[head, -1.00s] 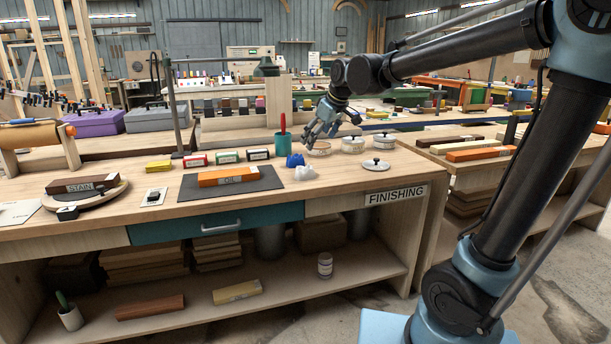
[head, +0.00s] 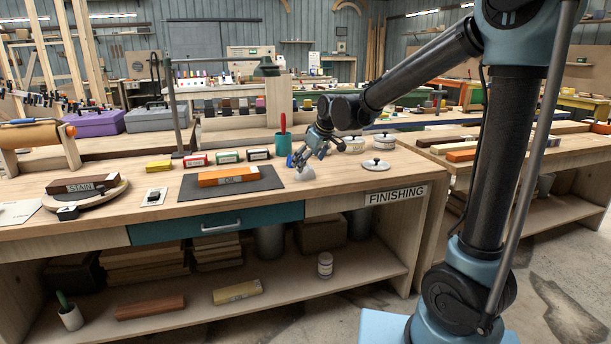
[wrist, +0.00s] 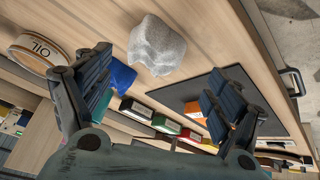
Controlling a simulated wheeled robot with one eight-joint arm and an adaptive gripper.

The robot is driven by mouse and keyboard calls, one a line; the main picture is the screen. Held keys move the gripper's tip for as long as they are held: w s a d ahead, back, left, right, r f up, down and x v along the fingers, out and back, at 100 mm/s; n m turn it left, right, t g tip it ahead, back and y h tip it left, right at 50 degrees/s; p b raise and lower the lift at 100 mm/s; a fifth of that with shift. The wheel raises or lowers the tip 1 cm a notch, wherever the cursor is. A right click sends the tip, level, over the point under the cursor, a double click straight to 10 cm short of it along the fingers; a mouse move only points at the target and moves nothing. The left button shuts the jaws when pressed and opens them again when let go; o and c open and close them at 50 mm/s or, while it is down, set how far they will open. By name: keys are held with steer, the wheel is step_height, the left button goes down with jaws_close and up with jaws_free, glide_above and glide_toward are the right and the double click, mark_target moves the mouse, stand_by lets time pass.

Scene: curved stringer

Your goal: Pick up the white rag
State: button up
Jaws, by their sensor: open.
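The white rag (wrist: 157,45) is a crumpled, pale cloth lying on the wooden bench top. In the head view the rag (head: 305,174) shows just below my fingers, partly hidden by them. My gripper (head: 308,163) is open and empty above the bench, close to the rag. In the wrist view the two dark fingers of my gripper (wrist: 155,90) are spread wide, and the rag lies beyond the gap between them. I cannot tell the exact height of the fingertips above the cloth.
A blue cloth (wrist: 122,76) lies right beside the rag. A teal cup (head: 283,144) stands behind. Round tins (head: 354,145) and a lid (head: 376,164) are to the right.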

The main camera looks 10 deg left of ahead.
mark_target(306, 167)
steer(key=x, duration=0.3)
steer(key=shift+w+d+f, duration=0.1)
steer(key=shift+w+f, duration=0.05)
steer(key=shift+w, duration=0.3)
steer(key=shift+x, duration=0.85)
steer(key=c, duration=1.1)
